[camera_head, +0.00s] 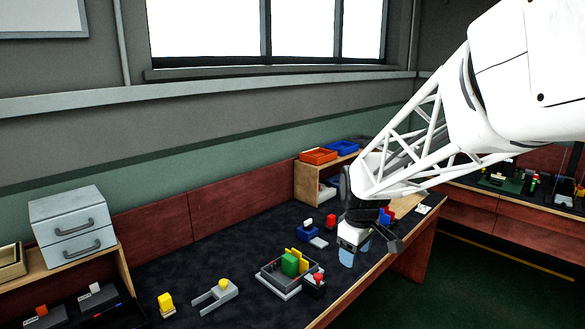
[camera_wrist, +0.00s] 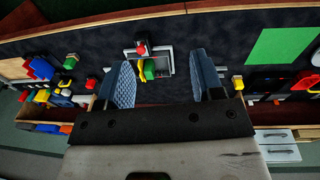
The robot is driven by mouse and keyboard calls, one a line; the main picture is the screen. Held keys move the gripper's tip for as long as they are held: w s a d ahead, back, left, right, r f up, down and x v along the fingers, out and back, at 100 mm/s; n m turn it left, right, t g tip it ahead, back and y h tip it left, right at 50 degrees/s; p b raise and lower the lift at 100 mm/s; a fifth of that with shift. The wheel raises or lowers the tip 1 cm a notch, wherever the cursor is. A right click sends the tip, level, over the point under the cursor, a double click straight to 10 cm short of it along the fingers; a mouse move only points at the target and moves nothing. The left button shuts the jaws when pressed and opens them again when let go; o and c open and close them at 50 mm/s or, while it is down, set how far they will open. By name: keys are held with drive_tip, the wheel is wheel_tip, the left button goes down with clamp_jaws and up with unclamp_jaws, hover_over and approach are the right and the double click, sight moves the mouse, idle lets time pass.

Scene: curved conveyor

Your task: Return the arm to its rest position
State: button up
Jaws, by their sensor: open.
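My white arm comes in from the upper right of the head view. My gripper (camera_head: 368,250) hangs at its end above the right part of the dark table. In the wrist view my gripper (camera_wrist: 163,78) shows two blue ridged fingers spread wide apart, with nothing held between them. A grey tray (camera_head: 277,286) with a green block (camera_head: 291,264) and yellow pieces stands left of the gripper in the head view. In the wrist view the tray (camera_wrist: 165,60) appears beyond the gap between the fingers, apart from them.
A grey forked fixture (camera_head: 213,298) and a yellow block (camera_head: 166,303) stand left of the tray. A red-topped piece (camera_head: 314,281) is at its right. A grey drawer box (camera_head: 73,226) stands at far left. Orange (camera_head: 318,156) and blue bins sit on a back shelf.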

drive_tip(key=s+d+r+m, duration=0.1)
drive_tip(key=s+m, duration=0.2)
drive_tip(key=s, duration=0.6)
drive_tip(key=s+d+r+m+t, duration=0.1)
drive_tip(key=s+m, duration=0.2)
drive_tip(key=s, duration=0.7)
drive_tip(key=s+d+r+m, duration=0.1)
drive_tip(key=s+m, duration=0.2)
drive_tip(key=s, duration=0.6)
drive_tip(key=shift+s+d+r+m, duration=0.2)
drive_tip(key=shift+s+d+m, duration=0.05)
drive_tip(key=shift+m, duration=0.05)
